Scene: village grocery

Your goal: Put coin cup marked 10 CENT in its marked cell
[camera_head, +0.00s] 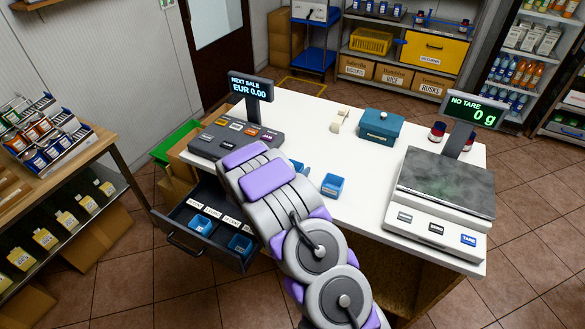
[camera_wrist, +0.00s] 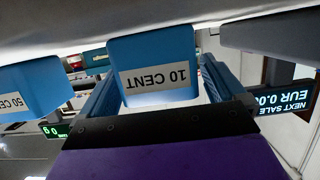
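The blue cup marked 10 CENT (camera_wrist: 152,55) stands on the counter in the upside-down wrist view. My gripper (camera_wrist: 160,85) is open, with one finger on each side of this cup; a narrow gap shows at the right finger. Contact on the left is unclear. In the head view my arm hides the gripper; a small blue piece (camera_head: 297,166) shows beside the arm, possibly this cup. The open drawer (camera_head: 190,243) has white cell labels (camera_head: 213,213), too small to read. Part of the drawer is hidden behind my arm.
The cup marked 50 CENT (camera_wrist: 32,88) stands nearby on the counter (camera_head: 350,221). Two blue cups (camera_head: 201,225) (camera_head: 240,245) sit in the drawer. A register (camera_head: 235,135), a teal box (camera_head: 381,127) and a scale (camera_head: 445,185) stand on the counter.

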